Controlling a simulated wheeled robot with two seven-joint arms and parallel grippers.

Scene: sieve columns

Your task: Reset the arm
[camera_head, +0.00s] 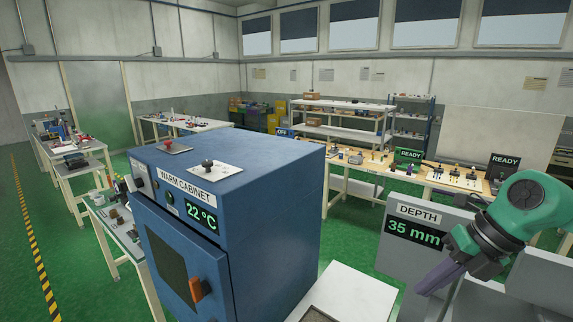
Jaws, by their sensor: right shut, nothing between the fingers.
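My right arm comes in from the right edge with green and grey links. My right gripper (436,279) shows as dark purple-grey fingers pointing down and left, in front of the grey panel marked DEPTH. It is shut and nothing shows between its fingers. My left arm and left gripper are not in view.
A blue warm cabinet (270,207) reading 22 °C stands at centre, with an orange door handle (196,289). A grey panel (400,256) reads DEPTH 35 mm. A white surface (353,296) lies between them. Benches with tools stand behind; green floor (75,255) is open at left.

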